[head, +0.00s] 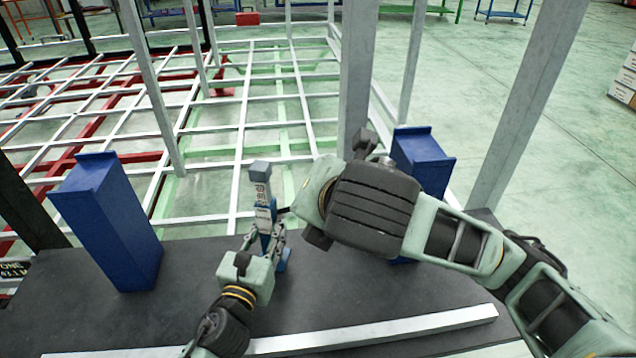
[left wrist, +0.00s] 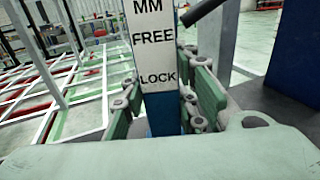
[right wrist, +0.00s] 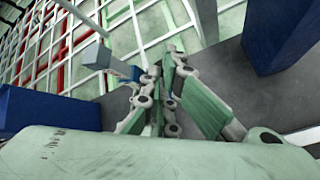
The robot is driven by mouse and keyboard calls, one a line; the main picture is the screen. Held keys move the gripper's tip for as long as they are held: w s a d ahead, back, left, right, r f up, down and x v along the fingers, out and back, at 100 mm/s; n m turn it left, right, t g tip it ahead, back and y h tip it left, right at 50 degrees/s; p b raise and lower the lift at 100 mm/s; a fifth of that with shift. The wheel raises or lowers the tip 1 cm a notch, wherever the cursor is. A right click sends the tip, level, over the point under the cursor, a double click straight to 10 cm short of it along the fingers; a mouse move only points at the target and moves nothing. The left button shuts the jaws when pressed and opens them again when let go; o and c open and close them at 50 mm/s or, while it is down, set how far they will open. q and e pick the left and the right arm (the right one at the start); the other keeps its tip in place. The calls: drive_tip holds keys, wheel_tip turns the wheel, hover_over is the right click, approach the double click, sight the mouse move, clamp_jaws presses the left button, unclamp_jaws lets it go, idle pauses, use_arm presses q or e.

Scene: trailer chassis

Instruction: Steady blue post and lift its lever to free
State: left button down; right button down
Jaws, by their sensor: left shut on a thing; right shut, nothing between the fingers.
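The small blue post (head: 264,220) stands on the dark table with a grey cap and a white label. In the left wrist view its label (left wrist: 158,45) reads "MM", "FREE" and "LOCK". My left gripper (head: 265,245) is shut around the post below the label. A dark lever (left wrist: 205,11) sticks out to the right of the label. My right gripper (right wrist: 165,72) is shut and empty. In the right wrist view the post's grey cap (right wrist: 97,55) is left of its fingertips, apart from them. In the head view the right fingers are hidden or unclear.
Large blue blocks stand left (head: 110,225) and right (head: 420,160) on the dark table (head: 200,285). The right one is partly behind my right arm. A pale beam (head: 390,328) lies along the front. Grey uprights (head: 358,75) and the chassis grid (head: 240,110) stand behind.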

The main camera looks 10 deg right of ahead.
drive_tip(key=shift+r, duration=1.15)
